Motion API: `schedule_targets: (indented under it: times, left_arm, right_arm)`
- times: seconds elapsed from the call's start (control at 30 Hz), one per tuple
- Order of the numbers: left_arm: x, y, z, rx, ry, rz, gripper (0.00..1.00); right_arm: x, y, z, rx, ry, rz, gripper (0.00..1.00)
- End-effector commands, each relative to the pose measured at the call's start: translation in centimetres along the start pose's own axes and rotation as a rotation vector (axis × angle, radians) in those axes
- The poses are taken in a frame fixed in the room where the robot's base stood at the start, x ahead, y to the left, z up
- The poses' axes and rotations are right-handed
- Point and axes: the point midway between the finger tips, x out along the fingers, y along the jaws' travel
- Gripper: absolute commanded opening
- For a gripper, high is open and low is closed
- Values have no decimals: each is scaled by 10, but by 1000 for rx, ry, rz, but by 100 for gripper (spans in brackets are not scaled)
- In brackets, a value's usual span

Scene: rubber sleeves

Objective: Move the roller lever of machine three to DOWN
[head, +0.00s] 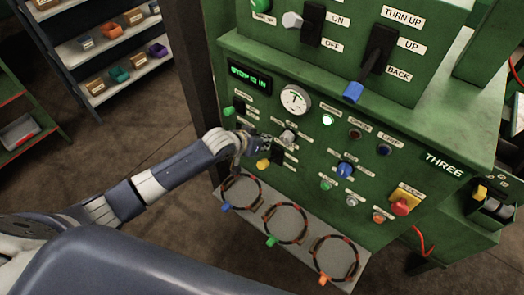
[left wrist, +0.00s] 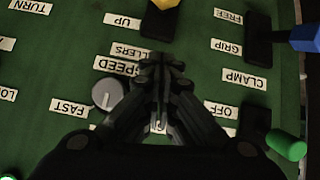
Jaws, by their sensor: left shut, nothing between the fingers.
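Machine three's green panel (head: 400,175) carries a small lever with a yellow handle (head: 263,163) on a black plate, low on the front. In the left wrist view the yellow handle (left wrist: 165,4) is cut by the top edge, near labels reading UP and "LLERS", upside down there. I cannot tell clearly which end the lever rests at. My left gripper (head: 262,141) is in front of the panel, just above the yellow handle. In the left wrist view its fingers (left wrist: 162,62) are shut and empty, pointing at the panel near the yellow lever. My right gripper is out of view.
A grey speed knob (left wrist: 107,94) is close beside the fingers. A grey shelf with three ringed loops (head: 287,222) juts out below. A red stop button (head: 402,205) sits right.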

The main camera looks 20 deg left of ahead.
Motion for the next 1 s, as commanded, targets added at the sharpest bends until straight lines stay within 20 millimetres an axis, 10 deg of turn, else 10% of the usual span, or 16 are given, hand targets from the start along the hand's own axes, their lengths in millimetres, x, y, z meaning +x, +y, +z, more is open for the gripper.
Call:
schedule_targets:
  times: [0.3, 1.0]
  left_arm:
    - [6, 0, 36, -1, -8, -1, 0]
    - [7, -1, 45, 0, 47, 8, 0]
  right_arm:
    - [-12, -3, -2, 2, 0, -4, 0]
    - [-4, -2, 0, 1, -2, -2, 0]
